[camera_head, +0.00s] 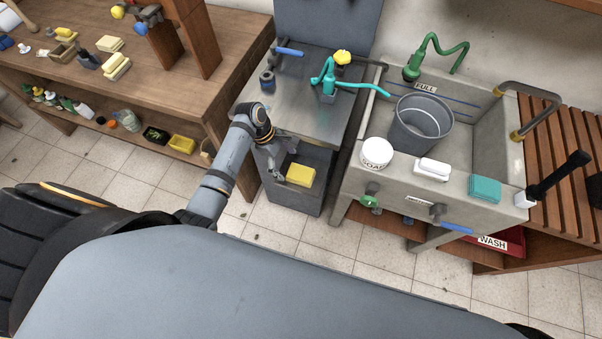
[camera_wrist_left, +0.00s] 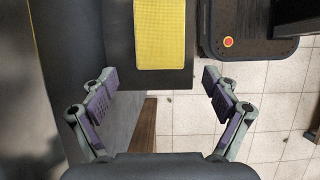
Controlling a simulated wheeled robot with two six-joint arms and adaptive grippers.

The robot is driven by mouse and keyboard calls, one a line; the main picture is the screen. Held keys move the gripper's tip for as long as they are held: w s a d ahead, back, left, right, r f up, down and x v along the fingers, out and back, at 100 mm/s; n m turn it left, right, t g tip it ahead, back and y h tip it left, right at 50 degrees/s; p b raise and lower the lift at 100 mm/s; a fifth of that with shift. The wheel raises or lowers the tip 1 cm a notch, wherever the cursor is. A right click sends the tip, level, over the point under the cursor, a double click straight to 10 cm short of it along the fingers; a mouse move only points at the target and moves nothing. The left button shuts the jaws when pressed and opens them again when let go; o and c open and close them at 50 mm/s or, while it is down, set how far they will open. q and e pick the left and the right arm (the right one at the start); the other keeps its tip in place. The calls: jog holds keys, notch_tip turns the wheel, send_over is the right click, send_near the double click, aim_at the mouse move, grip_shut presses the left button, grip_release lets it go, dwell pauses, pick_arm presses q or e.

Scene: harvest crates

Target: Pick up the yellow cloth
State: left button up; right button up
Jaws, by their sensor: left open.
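The yellow cloth (camera_head: 301,174) is a flat, folded-looking block at the front of the open recess in the grey metal cabinet (camera_head: 297,197). In the left wrist view the yellow cloth (camera_wrist_left: 160,35) lies on a dark surface, close to its edge, at the top middle. My left gripper (camera_head: 281,166) is beside the cloth, on its left in the head view. In the left wrist view my left gripper (camera_wrist_left: 160,85) is open with nothing between its fingers, and the cloth lies beyond the fingertips. My right gripper does not show.
The cabinet's metal top (camera_head: 300,85) is above the recess and holds a teal tap. A stone sink (camera_head: 352,180) with a grey bucket (camera_head: 410,140) stands to the right. A wooden workbench (camera_head: 215,92) is on the left. Tiled floor is clear in front.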

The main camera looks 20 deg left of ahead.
aim_at(300, 173)
pick_arm(q)
jog(key=d, duration=0.3)
jog(key=shift+d+r+p, duration=0.1)
jog(key=shift+d+p, duration=0.3)
jog(key=x, duration=0.2)
jog(key=shift+s+f, duration=0.1)
jog(key=shift+f, duration=0.5)
jog(key=shift+f, duration=0.25)
jog(key=c, duration=1.2)
